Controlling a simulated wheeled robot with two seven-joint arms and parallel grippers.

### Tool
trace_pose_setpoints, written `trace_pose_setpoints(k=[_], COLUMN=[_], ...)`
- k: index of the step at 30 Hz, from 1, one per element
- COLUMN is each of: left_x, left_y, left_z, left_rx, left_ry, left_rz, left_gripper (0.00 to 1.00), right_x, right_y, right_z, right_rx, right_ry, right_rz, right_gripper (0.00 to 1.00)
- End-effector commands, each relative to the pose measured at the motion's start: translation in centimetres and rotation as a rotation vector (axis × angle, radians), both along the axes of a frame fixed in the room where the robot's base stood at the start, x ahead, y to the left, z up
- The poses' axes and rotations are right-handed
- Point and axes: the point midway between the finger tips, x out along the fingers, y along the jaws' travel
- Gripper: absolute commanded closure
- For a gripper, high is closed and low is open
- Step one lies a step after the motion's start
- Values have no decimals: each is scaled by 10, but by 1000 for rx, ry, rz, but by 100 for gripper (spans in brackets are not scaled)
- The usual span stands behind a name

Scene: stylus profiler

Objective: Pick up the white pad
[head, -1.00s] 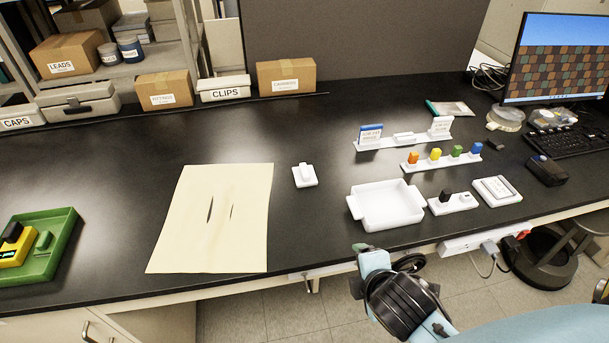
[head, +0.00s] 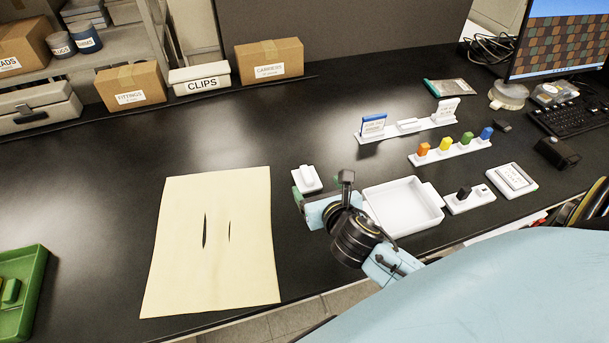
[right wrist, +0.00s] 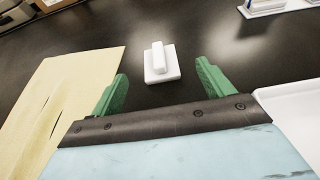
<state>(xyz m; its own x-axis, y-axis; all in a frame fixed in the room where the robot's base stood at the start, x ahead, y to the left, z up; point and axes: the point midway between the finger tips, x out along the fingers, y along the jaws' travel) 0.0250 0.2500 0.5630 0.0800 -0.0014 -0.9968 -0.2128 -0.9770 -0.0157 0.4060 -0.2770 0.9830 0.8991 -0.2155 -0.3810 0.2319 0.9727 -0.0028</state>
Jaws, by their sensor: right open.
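The white pad (head: 307,179) is a small square white block with a raised bar on top. It lies flat on the black bench, right of the cream sheet. My right gripper (head: 322,188) is beside its near side in the head view. In the right wrist view the white pad (right wrist: 161,62) lies ahead of the two green fingers of my right gripper (right wrist: 158,88). The fingers are spread apart with nothing between them. They appear short of the pad; their height above the bench is hard to tell. My left gripper is not in view.
A cream sheet (head: 262,240) with two dark slits lies left of the pad. A white tray (head: 436,208) stands close on the right. Behind it are a rack of coloured blocks (head: 451,154) and a white card strip (head: 407,129). A green tray (head: 38,265) is far left.

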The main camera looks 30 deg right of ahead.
Motion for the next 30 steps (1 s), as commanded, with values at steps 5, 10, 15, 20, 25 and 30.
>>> trace_pose_setpoints(k=[5, 10, 15, 20, 25, 30], left_x=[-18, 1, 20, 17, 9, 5], left_y=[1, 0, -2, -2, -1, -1], left_z=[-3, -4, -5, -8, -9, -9], left_rx=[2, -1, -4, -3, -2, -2], left_ry=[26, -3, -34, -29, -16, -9], left_rz=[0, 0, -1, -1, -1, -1], left_gripper=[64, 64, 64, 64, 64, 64], right_x=[25, 33, 53, 71, 77, 76], right_y=[-6, -8, -10, -14, -15, -15], right_z=[-10, -15, -26, -34, -37, -37], right_rx=[1, 3, 6, 4, 4, 3], right_ry=[-1, 0, 0, -1, 0, 0], right_rz=[-2, -2, -5, -3, -2, -1], right_gripper=[20, 20, 20, 20, 20, 21])
